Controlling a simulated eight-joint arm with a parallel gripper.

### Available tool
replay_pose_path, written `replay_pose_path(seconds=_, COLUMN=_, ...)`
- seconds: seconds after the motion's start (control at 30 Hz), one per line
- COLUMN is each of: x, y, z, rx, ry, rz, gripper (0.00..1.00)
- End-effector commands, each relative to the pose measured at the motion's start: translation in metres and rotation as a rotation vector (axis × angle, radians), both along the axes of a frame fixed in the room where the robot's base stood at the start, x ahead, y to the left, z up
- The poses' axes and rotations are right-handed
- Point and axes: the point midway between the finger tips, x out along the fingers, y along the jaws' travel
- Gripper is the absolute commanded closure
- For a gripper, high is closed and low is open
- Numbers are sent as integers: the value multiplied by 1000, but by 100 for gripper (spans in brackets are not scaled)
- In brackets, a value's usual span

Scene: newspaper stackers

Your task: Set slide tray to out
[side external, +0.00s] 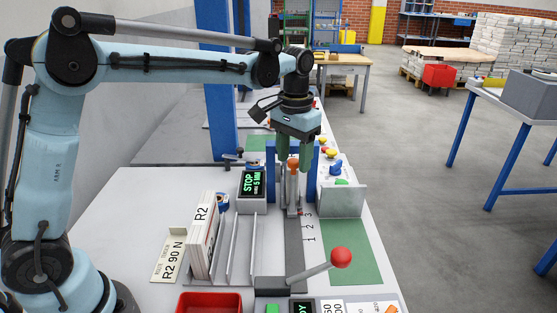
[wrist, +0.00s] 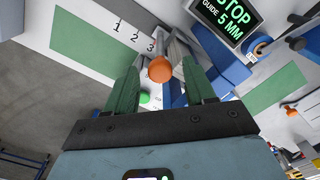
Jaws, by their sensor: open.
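No part is labelled slide tray, so I cannot tell for certain which part it is. A post with an orange knob (side external: 293,164) stands at the far end of a dark track (side external: 294,245), beside the 3 of the printed 1-2-3 scale (side external: 308,228). The orange knob also shows in the wrist view (wrist: 160,69). My gripper (side external: 293,166) points down with its green fingers open, one on each side of the knob. The wrist view shows the fingers (wrist: 160,78) apart around the knob, with no clear contact. A grey bent plate (side external: 342,201) stands right of the track.
A lever with a red ball (side external: 341,257) rises at the front. A display (side external: 252,185) reads STOP GUIDE 5 MM. Upright papers marked R2 (side external: 203,228) stand in a rack at left. A red bin (side external: 210,303) is in front. A blue frame (side external: 270,160) stands behind the knob.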

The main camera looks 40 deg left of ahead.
Motion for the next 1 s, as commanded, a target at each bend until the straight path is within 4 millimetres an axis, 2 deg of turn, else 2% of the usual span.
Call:
replay_pose_path(seconds=0.27, x=0, y=0, z=-1, rx=0, ry=0, rz=0, gripper=46)
replay_pose_path(seconds=0.37, x=0, y=0, z=-1, rx=0, ry=0, rz=0, gripper=58)
replay_pose_path(seconds=0.63, x=0, y=0, z=-1, rx=0, ry=0, rz=0, gripper=99)
replay_pose_path(seconds=1.0, x=-2, y=-2, z=-1, rx=0, ry=0, rz=-1, gripper=100)
